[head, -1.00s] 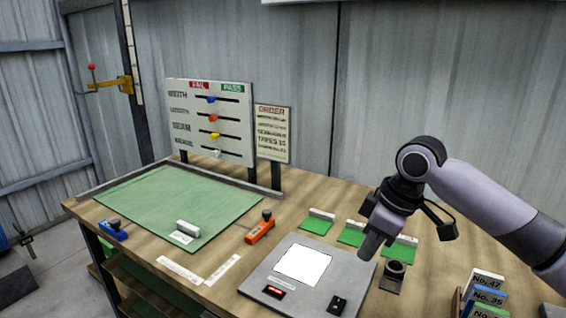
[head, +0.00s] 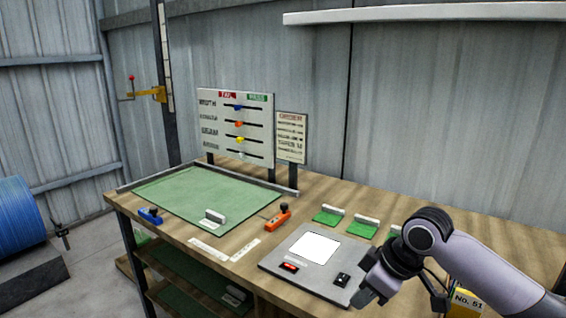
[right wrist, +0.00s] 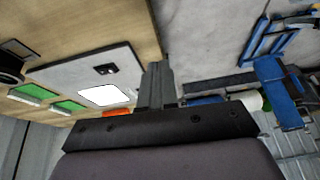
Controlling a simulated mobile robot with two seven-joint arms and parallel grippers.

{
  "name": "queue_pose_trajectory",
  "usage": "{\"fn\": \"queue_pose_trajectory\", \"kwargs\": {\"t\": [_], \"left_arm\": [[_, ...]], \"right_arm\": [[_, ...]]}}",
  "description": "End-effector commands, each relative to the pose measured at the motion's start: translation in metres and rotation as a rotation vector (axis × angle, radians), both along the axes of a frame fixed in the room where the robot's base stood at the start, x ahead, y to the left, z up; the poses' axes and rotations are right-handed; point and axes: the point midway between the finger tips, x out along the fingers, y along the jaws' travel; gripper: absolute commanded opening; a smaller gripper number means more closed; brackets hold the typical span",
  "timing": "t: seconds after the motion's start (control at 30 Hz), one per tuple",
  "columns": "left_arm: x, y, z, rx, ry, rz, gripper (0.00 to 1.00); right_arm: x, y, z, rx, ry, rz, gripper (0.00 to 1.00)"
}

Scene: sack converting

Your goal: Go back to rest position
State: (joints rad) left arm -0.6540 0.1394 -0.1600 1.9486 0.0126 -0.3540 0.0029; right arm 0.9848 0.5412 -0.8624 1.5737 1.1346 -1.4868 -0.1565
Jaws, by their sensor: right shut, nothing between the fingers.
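My right gripper (head: 370,296) is shut and empty. In the head view it hangs low at the front right edge of the wooden bench (head: 330,192), beside the grey scale plate (head: 275,262). In the right wrist view its closed fingers (right wrist: 157,85) reach past the bench edge over the floor. The scale with its white pad also shows in the right wrist view (right wrist: 75,75). My left gripper is not in view.
A green mat (head: 180,190), a blue tool (head: 150,215) and an orange tool (head: 278,216) lie on the bench. A slider board (head: 236,128) stands behind. Green pads (head: 362,229) are at the right.

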Motion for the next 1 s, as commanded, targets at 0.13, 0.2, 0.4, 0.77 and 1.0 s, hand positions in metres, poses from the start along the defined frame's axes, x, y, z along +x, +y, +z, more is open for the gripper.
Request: {"fn": "queue_pose_trajectory", "kwargs": {"t": [0.13, 0.2, 0.4, 0.77, 1.0], "left_arm": [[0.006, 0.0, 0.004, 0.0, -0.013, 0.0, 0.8], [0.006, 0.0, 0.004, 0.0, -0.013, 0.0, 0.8], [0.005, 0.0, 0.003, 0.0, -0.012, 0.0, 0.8], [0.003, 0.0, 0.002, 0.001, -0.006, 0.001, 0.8], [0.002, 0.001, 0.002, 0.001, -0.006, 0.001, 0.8]], "right_arm": [[-0.011, 0.023, -0.044, 0.093, -0.031, -0.037, 0.0], [-0.016, 0.033, -0.061, 0.138, -0.053, -0.063, 0.0], [-0.036, 0.05, -0.107, 0.258, -0.115, -0.164, 0.0], [-0.089, 0.04, -0.174, 0.385, -0.232, -0.407, 0.0], [-0.141, 0.007, -0.21, 0.381, -0.319, -0.573, 0.0]]}}
